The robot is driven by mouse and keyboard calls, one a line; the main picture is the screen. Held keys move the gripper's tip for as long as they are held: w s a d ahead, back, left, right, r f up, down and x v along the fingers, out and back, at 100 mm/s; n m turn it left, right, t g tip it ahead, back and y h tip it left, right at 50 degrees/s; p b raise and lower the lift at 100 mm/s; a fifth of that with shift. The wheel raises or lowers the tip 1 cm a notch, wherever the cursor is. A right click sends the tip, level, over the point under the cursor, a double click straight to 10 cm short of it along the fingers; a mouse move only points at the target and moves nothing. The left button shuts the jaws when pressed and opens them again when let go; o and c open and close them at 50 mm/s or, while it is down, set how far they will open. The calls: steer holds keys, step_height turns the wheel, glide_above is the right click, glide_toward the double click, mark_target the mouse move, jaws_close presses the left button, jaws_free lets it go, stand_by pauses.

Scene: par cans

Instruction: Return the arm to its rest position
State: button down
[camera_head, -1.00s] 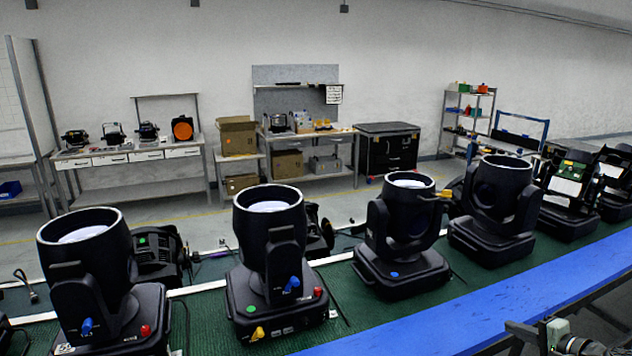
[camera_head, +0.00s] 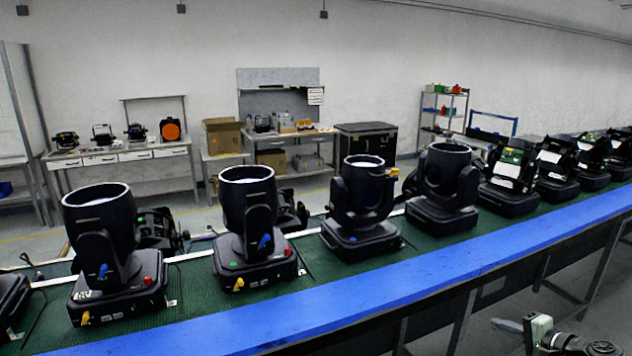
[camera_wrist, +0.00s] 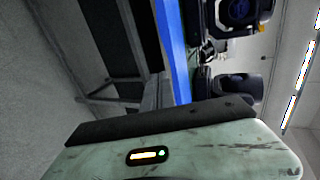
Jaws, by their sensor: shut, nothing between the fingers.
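My gripper (camera_head: 507,325) shows small at the lower right of the head view, its slim grey fingers pointing left from a pale casing, with part of my arm behind it. It is shut and empty, low and apart from the blue-edged bench. In the wrist view a pale green casing of mine with a black strip and a small amber light fills the bottom; the fingertips cannot be made out there. The rest of my arm is cut off by the head view's lower edge.
A long bench with a blue edge rail (camera_head: 350,305) crosses the head view. Black moving-head lights (camera_head: 258,226) stand along its green mat (camera_head: 305,258). In the wrist view the blue rail (camera_wrist: 172,50) is turned upright. Open grey floor (camera_head: 480,335) lies below the bench.

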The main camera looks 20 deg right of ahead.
steer(key=w+a+f+n+g+y, duration=0.1)
steer(key=w+a+f+n+g, duration=0.2)
steer(key=a, duration=0.4)
steer(key=w+a+f+n+g+y, duration=0.1)
steer(key=w+a+f+n+g, duration=0.15)
steer(key=w+a, duration=0.4)
steer(key=w+a+f+n+g+y, duration=0.1)
steer(key=w+a+f+n+g, duration=0.15)
steer(key=a, duration=0.65)
steer(key=a+f+n+g+h, duration=0.2)
steer(key=a+f+n, duration=0.1)
steer(key=a, duration=0.9)
steer(key=a+f+n+g+h, duration=0.2)
steer(key=a+n, duration=0.3)
steer(key=a, duration=0.8)
steer(key=shift+w+a+f+n+g, duration=0.3)
steer(key=shift+w+f+n+g, duration=0.15)
steer(key=shift+f+g, duration=0.25)
